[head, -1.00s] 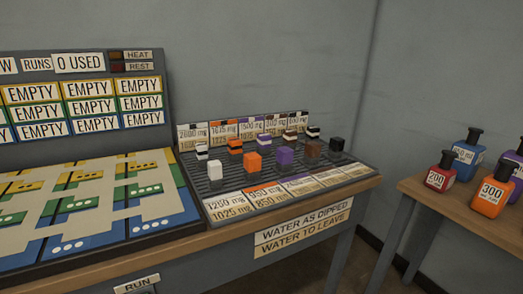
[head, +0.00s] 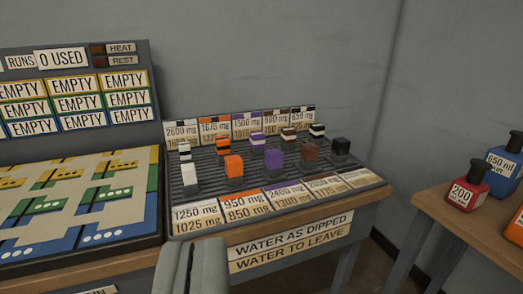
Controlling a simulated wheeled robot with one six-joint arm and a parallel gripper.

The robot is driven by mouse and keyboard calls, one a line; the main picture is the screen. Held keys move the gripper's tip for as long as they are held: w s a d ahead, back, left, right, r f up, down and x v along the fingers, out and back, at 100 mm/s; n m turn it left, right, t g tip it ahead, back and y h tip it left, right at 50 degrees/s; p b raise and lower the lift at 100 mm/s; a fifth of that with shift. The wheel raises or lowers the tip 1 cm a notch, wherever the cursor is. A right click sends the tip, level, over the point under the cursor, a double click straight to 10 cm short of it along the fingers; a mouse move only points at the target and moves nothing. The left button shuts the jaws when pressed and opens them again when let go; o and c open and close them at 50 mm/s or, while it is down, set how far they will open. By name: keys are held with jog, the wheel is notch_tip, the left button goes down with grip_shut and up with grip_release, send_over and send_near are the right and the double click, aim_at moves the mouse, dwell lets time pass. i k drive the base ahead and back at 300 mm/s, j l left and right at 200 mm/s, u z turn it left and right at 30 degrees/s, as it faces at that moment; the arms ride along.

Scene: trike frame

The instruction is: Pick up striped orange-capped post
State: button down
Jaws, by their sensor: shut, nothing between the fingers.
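The striped orange-capped post (head: 222,146) stands upright in the back row of the ribbed grey rack, second from the left. Its cap is orange with a dark stripe. A plain orange-capped post (head: 234,166) stands in front of it and a little to the right. My gripper (head: 196,243) shows at the bottom of the view as two grey fingers. It is shut and empty, in front of the rack and apart from the posts.
The grey rack (head: 215,188) holds two rows of white, orange, purple, brown and black posts, with label cards front and back. A board with coloured tiles (head: 85,200) lies left. A side table (head: 470,235) with bottles stands right, across a floor gap.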

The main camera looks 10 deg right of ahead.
aim_at(222, 143)
jog(key=i+l+u, duration=0.2)
jog(key=i+l, duration=0.2)
jog(key=i+l+u, duration=0.2)
jog(key=i+l, duration=0.2)
jog(key=l, duration=0.15)
